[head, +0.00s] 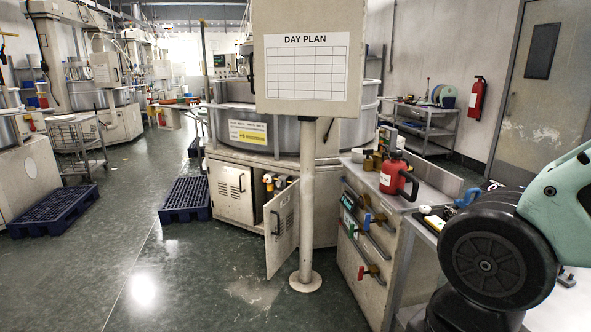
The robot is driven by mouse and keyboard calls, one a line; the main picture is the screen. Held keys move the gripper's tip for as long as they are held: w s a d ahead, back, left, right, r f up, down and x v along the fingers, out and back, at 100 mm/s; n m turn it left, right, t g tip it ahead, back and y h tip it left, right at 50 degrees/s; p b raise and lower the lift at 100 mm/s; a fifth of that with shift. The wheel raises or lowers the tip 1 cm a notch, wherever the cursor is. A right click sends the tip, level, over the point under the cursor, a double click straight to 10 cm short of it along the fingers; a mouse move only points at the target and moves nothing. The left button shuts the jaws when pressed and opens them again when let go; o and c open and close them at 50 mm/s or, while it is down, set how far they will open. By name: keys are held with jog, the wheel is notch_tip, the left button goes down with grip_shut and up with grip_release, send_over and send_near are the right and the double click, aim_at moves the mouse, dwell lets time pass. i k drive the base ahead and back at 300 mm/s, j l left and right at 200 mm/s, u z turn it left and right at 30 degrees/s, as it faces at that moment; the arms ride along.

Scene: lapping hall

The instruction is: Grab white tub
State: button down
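I cannot make out a white tub for certain. A small white round item (425,209) sits beside a yellow one on the bench at the right, but it is too small to identify. Part of my arm fills the lower right and hides much of that bench. My gripper is outside the picture.
A signpost with a day plan board (305,65) stands ahead on a round floor base. Behind it is a lapping machine (225,195) with its cabinet door (282,228) open. A red can (398,176) stands on a grey cabinet. Blue pallets (185,200) lie left; the central-left floor is clear.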

aim_at(357, 157)
jog(key=i+j, duration=0.65)
jog(key=i, duration=0.25)
jog(key=i+j, duration=0.65)
jog(key=i, duration=0.2)
jog(key=i+j+z, duration=0.1)
jog(key=i+j, duration=0.6)
jog(key=i, duration=0.2)
jog(key=z, duration=1.35)
jog(key=j+z, duration=0.4)
jog(key=k+j+z, duration=0.1)
jog(key=j+z, duration=0.3)
jog(key=k+j+z, duration=0.15)
jog(key=j+z, duration=0.25)
